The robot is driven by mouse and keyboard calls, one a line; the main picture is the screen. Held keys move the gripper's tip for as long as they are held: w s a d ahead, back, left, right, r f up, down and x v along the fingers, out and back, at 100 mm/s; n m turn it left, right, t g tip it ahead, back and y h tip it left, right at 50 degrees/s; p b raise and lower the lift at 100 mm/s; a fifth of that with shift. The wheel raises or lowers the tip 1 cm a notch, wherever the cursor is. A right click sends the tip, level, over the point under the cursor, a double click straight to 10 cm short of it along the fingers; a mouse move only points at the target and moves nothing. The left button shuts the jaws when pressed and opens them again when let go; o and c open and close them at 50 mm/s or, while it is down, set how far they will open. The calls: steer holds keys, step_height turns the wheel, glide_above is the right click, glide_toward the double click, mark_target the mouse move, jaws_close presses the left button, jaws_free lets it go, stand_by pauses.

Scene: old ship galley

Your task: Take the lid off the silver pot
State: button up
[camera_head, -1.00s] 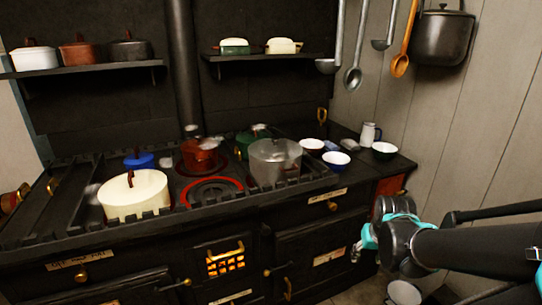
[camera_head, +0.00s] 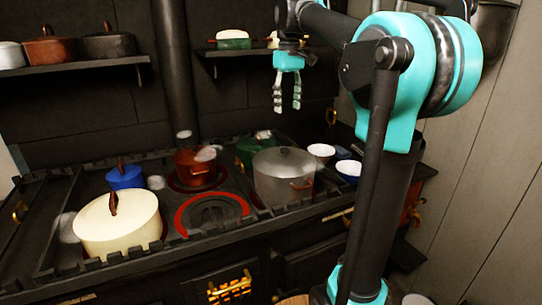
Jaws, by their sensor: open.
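The silver pot (camera_head: 272,183) stands on the right part of the black stove, with its grey lid (camera_head: 284,160) on top and a reddish handle on its side. My gripper (camera_head: 287,108) is open and empty, its fingers pointing down. In the picture it appears above the pot, apart from the lid. How far it is from the lid in depth I cannot tell.
A cream pot (camera_head: 117,226), a blue pot (camera_head: 125,177), a red-brown pot (camera_head: 195,168) and a green pot (camera_head: 247,149) share the stove. White bowls (camera_head: 321,151) stand right of the silver pot. A shelf (camera_head: 87,68) holds more pots.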

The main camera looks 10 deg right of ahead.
steer(key=r, duration=0.1)
glide_above(285, 149)
steer(key=f, duration=1.1)
steer(key=shift+w+a, duration=0.15)
steer(key=shift+w, duration=0.15)
steer(key=shift+s+f, duration=0.2)
steer(key=shift+f, duration=2.75)
jaws_close()
